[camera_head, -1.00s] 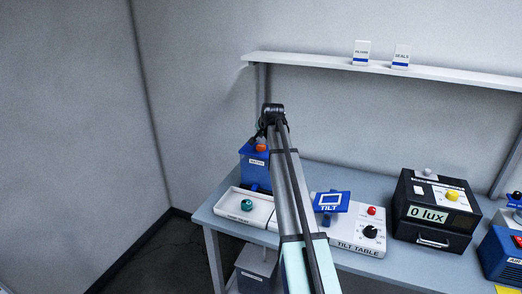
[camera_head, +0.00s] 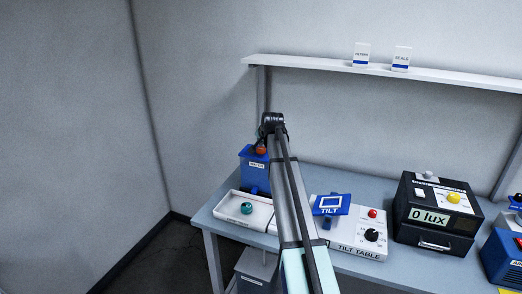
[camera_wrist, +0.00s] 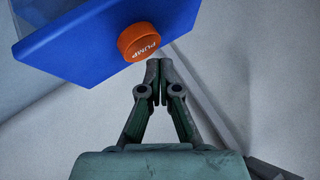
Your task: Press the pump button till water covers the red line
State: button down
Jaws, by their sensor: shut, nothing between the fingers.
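The blue pump unit (camera_head: 250,176) with a white label stands at the back left of the bench. Its orange pump button (camera_head: 261,150) is on top, partly behind my arm. In the wrist view the button (camera_wrist: 139,42), marked PUMP, sticks up from the blue top (camera_wrist: 85,42). My gripper (camera_wrist: 159,66) is shut and empty. Its fingertips appear just beside the lower right edge of the button; I cannot tell whether they touch it. In the head view the fingers are hidden by my wrist. No water level or red line can be made out.
A white tray (camera_head: 262,219) with a teal knob (camera_head: 246,208) lies in front of the pump unit. The tilt table (camera_head: 344,241) is right of my arm, then a black lux box (camera_head: 425,242). A wall shelf (camera_head: 420,76) runs above the bench.

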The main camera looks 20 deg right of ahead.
aim_at(261, 149)
jog(key=shift+f, duration=0.2)
dwell(0.6)
jog(key=shift+f, duration=0.25)
jog(key=shift+f+b, duration=0.55)
jog(key=shift+f, duration=0.15)
dwell(1.0)
jog(key=shift+r, duration=0.1)
dwell(0.3)
jog(key=shift+r+p, duration=0.5)
jog(key=shift+r, duration=0.5)
jog(key=shift+r, duration=0.1)
jog(key=shift+r+p, duration=1.05)
jog(key=shift+r, duration=1.4)
